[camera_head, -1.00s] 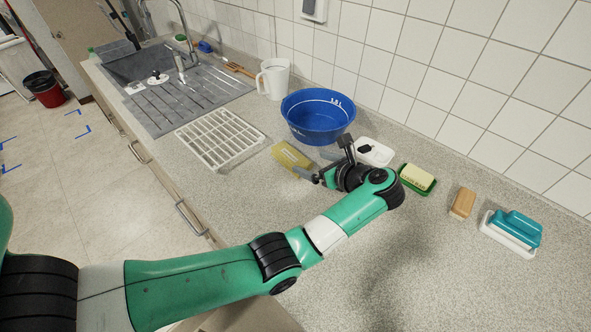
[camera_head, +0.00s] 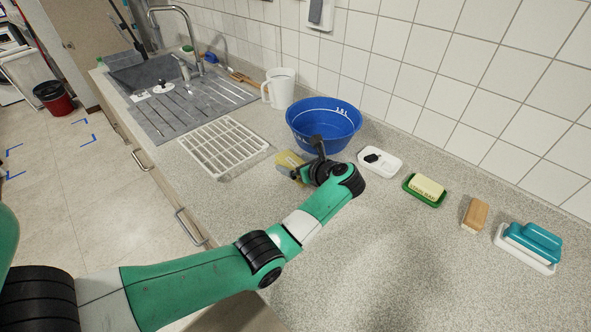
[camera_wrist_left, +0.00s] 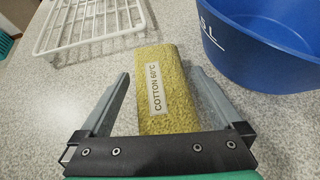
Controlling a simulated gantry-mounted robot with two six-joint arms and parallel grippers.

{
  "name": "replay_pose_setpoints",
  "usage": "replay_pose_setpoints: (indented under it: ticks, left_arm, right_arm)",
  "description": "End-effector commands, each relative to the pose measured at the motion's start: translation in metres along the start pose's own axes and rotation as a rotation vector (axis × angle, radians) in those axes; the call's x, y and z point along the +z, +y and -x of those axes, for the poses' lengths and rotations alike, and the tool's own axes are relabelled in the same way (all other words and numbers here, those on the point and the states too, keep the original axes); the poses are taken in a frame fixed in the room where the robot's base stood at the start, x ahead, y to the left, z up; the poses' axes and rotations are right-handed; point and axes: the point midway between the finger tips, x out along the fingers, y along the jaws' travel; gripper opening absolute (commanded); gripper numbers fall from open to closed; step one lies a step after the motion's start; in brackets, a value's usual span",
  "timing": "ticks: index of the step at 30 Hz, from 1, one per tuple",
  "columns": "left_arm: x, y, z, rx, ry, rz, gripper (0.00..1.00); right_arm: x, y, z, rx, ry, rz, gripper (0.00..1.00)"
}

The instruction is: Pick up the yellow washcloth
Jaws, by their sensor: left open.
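The yellow washcloth (camera_head: 289,159) is a folded block lying on the speckled counter, in front of the blue basin. In the wrist view the two fingers of my left gripper (camera_wrist_left: 158,76) stand on either side of the cloth, with gaps visible. My right gripper is not in view.
The blue basin (camera_head: 323,123) stands close behind the gripper. A white rack (camera_head: 222,147) lies to the left. A white dish (camera_head: 380,161), a green soap dish (camera_head: 424,201), a wooden brush (camera_head: 475,215) and a teal brush (camera_head: 533,241) lie to the right. The front right counter is clear.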

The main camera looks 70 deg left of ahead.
Motion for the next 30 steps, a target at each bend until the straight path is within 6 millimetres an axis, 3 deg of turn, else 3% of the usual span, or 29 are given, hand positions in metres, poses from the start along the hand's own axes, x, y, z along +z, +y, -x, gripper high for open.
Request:
replay_pose_setpoints:
  ticks: [6, 18, 26, 30]
  left_arm:
    - [0.001, 0.0, -0.001, -0.001, 0.0, 0.0, 0.98]
    - [0.001, 0.0, -0.001, -0.001, 0.0, 0.0, 0.29]
    - [0.002, 0.0, 0.0, -0.001, 0.0, 0.001, 0.29]
    - [0.012, -0.001, 0.005, -0.003, 0.0, 0.003, 0.29]
  right_arm:
    - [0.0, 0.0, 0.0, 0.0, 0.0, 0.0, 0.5]
    - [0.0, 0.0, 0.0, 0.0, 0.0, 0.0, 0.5]
    - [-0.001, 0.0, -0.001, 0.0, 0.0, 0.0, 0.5]
    - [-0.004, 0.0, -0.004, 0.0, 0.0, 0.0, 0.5]
